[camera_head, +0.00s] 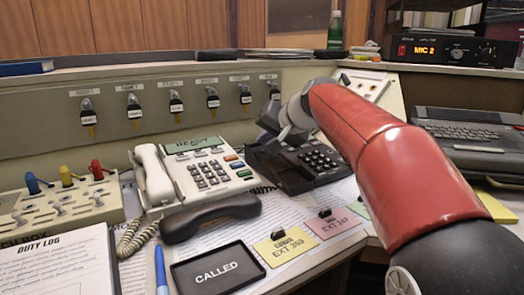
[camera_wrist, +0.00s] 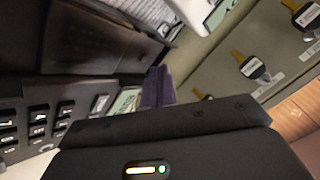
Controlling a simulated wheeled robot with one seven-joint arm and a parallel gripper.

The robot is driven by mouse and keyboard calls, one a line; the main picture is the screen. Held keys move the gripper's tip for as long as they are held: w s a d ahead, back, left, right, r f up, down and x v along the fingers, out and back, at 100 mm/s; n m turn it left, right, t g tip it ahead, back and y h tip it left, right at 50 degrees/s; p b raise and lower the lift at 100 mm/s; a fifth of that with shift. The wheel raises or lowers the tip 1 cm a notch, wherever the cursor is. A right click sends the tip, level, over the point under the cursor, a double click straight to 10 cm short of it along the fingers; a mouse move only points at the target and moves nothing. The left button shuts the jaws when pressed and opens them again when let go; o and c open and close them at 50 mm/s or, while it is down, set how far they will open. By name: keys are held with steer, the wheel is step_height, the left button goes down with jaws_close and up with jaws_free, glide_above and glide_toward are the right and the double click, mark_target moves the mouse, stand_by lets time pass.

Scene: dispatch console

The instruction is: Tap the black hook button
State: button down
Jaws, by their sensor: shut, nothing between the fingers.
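The black desk phone (camera_head: 312,165) stands on the desk with its keypad facing up; in the wrist view its dark body (camera_wrist: 95,40) fills the upper left. I cannot make out the hook button; it seems hidden by my gripper or lost in the dark cradle. The black handset (camera_head: 212,215) lies off the phone, on the papers in front. My gripper (camera_head: 268,130) is shut and empty at the phone's rear left, by its cradle end. In the wrist view my fingertips (camera_wrist: 156,86) show beside the phone's edge; I cannot tell whether they touch it.
A white phone (camera_head: 200,175) with its handset on stands close left. Hanging keys (camera_head: 176,104) line the panel behind. A dark keyboard unit (camera_head: 465,135) is at right.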

mark_target(267, 157)
steer(key=shift+f+b, duration=0.3)
steer(key=shift+f, duration=0.1)
steer(key=shift+a+f+b, duration=0.1)
steer(key=shift+f+b, duration=0.4)
steer(key=shift+f, duration=0.45)
stand_by(1.1)
steer(key=shift+r+p, duration=0.8)
steer(key=shift+r, duration=0.25)
steer(key=r+p, duration=0.2)
steer(key=r, duration=0.1)
steer(key=r+p, duration=0.2)
steer(key=shift+s+d+r, duration=0.15)
steer(key=shift+s+d, duration=0.15)
